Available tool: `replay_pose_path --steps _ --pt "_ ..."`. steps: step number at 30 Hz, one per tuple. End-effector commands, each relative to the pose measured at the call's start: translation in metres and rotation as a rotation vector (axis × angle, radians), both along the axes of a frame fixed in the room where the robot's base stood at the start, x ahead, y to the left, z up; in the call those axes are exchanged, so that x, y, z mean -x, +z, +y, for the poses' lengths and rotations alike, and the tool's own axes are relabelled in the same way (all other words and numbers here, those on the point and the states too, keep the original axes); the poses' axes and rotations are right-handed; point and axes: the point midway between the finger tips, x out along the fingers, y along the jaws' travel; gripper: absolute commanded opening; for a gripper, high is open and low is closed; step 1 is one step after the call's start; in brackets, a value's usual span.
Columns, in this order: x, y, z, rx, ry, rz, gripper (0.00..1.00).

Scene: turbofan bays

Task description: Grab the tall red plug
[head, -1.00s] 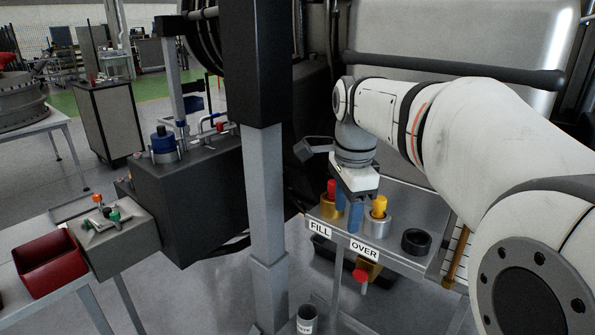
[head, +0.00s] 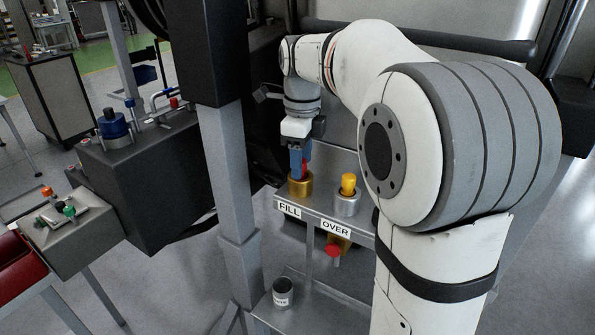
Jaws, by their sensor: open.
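The tall red plug (head: 304,172) stands in a brass-coloured fitting (head: 300,187) above the FILL label on the grey shelf. My gripper (head: 300,165) points down over it, with its blue fingers open around or right beside the plug. The near finger hides part of the plug, so I cannot tell whether the fingers touch it. A yellow plug (head: 348,184) stands upright in a silver fitting (head: 348,204) to the right, above the OVER label.
The grey shelf (head: 318,218) carries both fittings. A grey post (head: 232,170) stands close to its left. A red knob (head: 333,251) hangs below the shelf front. A dark cup (head: 283,292) stands on the lower ledge.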

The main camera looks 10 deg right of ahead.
Motion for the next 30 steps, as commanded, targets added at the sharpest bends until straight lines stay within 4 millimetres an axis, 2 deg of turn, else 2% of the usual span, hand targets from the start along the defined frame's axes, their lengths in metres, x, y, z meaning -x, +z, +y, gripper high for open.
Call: replay_pose_path --steps 4,11,27,30 --pt "0.0003 -0.0115 0.0004 0.000 0.001 0.000 0.50" --pt "0.0000 -0.0124 0.0007 0.001 0.002 -0.001 0.49" --pt "0.0000 -0.0121 0.0014 0.001 0.004 -0.001 0.05" --pt "0.0001 -0.0120 0.0016 0.001 0.004 -0.001 0.02"
